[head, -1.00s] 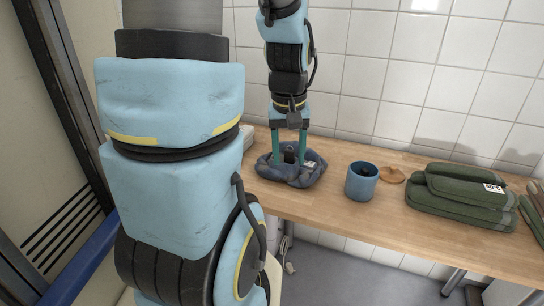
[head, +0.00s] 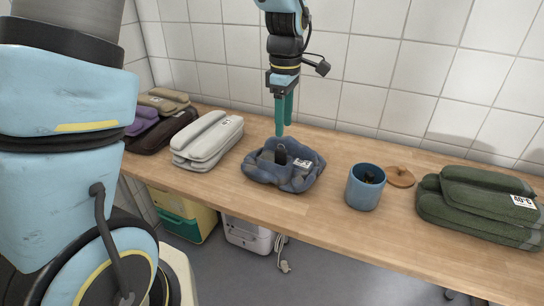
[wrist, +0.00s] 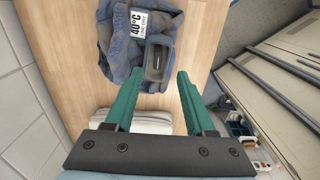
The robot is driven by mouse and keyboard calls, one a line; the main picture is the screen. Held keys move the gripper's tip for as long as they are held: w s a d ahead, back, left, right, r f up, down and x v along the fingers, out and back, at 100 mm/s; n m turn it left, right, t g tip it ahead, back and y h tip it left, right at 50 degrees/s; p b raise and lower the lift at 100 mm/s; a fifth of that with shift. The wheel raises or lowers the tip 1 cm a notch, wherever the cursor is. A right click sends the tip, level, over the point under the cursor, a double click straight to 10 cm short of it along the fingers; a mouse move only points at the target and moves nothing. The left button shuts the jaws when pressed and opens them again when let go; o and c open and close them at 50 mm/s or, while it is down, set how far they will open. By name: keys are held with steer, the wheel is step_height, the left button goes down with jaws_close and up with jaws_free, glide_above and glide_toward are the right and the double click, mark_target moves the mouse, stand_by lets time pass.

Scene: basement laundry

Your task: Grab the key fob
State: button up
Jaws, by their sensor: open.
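My gripper (head: 283,132) is open and empty, pointing down just above and behind a bunched blue-grey cloth (head: 256,172). The cloth has a white 40°C label. A blue cup (head: 362,194) stands to the right, with a small black object (head: 370,178) inside, partly hidden by the rim. I cannot tell for certain which dark item is the key fob.
A round wooden lid (head: 402,177) lies right of the cup. Folded green towels (head: 470,205) are farther right. Folded light grey towels (head: 207,140) lie left of the cloth, with darker piles (head: 160,130) beyond. The tiled wall bounds the wooden counter (head: 310,205) behind.

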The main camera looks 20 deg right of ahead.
mark_target(281, 149)
steer(key=f, duration=0.2)
steer(key=f+p, duration=0.1)
steer(key=f, duration=0.5)
steer(key=shift+w+a+f, duration=0.1)
steer(key=shift+w+a, duration=0.05)
steer(key=shift+w, duration=0.2)
steer(key=shift+c, duration=0.3)
jaws_close()
